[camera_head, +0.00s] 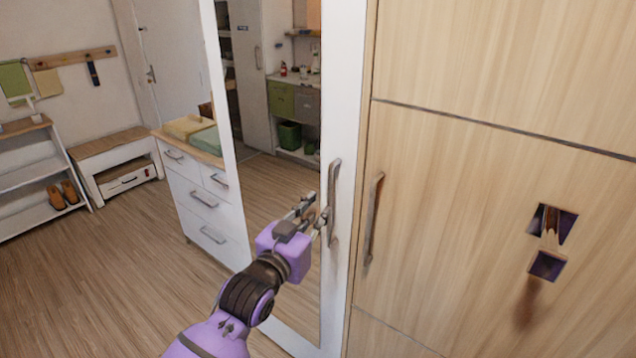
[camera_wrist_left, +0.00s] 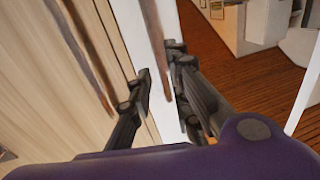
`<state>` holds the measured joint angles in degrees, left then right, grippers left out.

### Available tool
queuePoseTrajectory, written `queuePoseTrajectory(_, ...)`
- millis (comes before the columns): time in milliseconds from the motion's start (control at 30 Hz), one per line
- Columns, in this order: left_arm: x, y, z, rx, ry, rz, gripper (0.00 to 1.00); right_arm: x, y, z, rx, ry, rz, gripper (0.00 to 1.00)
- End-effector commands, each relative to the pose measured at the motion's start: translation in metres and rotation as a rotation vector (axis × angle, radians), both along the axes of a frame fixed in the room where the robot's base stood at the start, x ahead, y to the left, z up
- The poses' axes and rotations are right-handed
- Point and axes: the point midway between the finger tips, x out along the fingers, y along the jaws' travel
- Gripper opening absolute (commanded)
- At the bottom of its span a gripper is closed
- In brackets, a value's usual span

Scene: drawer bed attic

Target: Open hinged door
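The hinged door (camera_head: 345,110) is a tall white-framed door with a mirror panel, in the middle of the head view. It looks shut. Its upright bar handle (camera_head: 333,200) is on the frame's right side. My left gripper (camera_head: 318,212), on a purple wrist, is at this handle from the left. In the left wrist view the fingers (camera_wrist_left: 158,68) are apart, with the brown handle (camera_wrist_left: 154,35) showing between their tips, close to the right finger. I cannot tell whether they touch. My right gripper is not seen.
A white drawer unit (camera_head: 205,210), a bench (camera_head: 115,165) and a shoe rack (camera_head: 35,175) stand left. Wooden floor (camera_head: 100,270) is clear in front. The mirror reflects the room.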

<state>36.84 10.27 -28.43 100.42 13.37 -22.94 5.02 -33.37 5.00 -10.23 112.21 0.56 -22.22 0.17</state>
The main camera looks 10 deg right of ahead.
Motion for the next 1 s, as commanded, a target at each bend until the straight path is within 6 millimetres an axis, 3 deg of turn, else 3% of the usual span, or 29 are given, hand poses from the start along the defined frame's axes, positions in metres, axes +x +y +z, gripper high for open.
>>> queuePoseTrajectory(167,0.003,-0.005,-0.006,-0.020,0.030,-0.006,0.18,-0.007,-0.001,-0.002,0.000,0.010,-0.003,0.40)
queuePoseTrajectory(500,0.043,-0.039,-0.005,-0.021,0.030,-0.005,0.18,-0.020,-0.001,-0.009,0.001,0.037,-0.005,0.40)
queuePoseTrajectory(700,0.056,-0.050,-0.006,-0.020,0.030,-0.005,0.18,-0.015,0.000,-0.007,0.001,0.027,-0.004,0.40)
queuePoseTrajectory(1000,0.058,-0.052,-0.006,-0.021,0.030,-0.004,0.18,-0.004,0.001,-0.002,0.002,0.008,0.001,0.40)
